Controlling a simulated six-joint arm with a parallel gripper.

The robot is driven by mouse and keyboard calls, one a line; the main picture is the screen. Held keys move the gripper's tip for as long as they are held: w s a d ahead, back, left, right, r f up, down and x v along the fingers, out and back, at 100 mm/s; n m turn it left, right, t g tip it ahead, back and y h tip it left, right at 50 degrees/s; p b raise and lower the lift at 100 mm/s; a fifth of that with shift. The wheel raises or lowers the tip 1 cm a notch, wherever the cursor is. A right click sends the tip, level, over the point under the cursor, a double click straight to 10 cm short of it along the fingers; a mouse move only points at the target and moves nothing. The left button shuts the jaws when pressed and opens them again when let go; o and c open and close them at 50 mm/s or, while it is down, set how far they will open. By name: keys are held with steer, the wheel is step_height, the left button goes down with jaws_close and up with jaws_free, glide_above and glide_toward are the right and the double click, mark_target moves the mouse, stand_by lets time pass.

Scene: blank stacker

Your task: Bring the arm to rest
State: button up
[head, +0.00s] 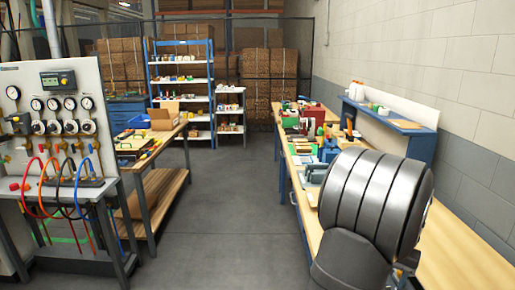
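A large dark grey rounded body with grooves fills the lower right of the head view; it appears to be a link of my arm, close to the camera. It hides part of the long wooden workbench (470,262) behind it. My gripper cannot be made out in this view. Whether it holds anything cannot be seen.
The workbench carries several tools and boxes, among them a blue machine (328,150). A shelf rack (182,80) stands at the back. A gauge panel (60,90) with coloured hoses and a side table (160,145) stand left. The grey floor (230,200) between is clear.

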step_height(320, 180, down, 3)
steer(key=shift+r, duration=0.1)
steer(key=n, duration=0.6)
steer(key=shift+r, duration=0.1)
step_height(320, 180, up, 16)
steer(key=shift+f, duration=0.2)
